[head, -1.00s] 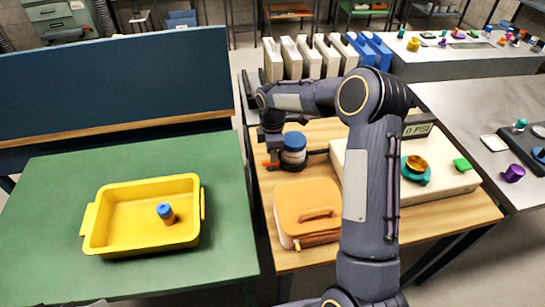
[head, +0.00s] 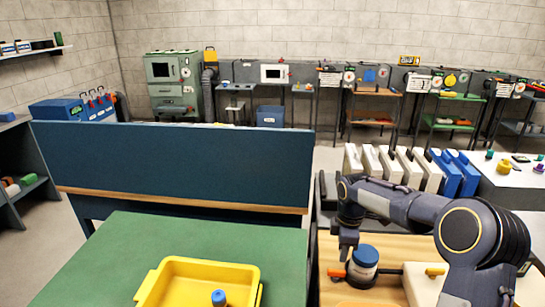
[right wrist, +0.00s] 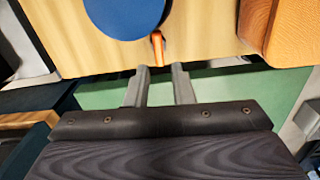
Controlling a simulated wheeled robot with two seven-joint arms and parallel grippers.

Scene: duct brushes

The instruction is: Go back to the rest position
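My right gripper (head: 347,248) hangs at the left end of the wooden table, beside and above a jar with a blue lid (head: 364,255). In the right wrist view the two fingers (right wrist: 161,72) are apart with nothing held between them. The blue lid (right wrist: 125,12) shows just beyond them, with a small orange tip (right wrist: 157,48) in front of the fingertips. This orange tip also shows left of the jar (head: 335,272). My right arm crosses the right side of the head view. My left gripper is out of view.
A yellow tray (head: 200,268) with a small blue-capped item (head: 218,298) is on the green table (head: 110,260). A dark blue partition (head: 180,165) stands behind it. White and blue cases (head: 400,168) stand behind my right arm. An orange bag (right wrist: 283,35) shows in the wrist view.

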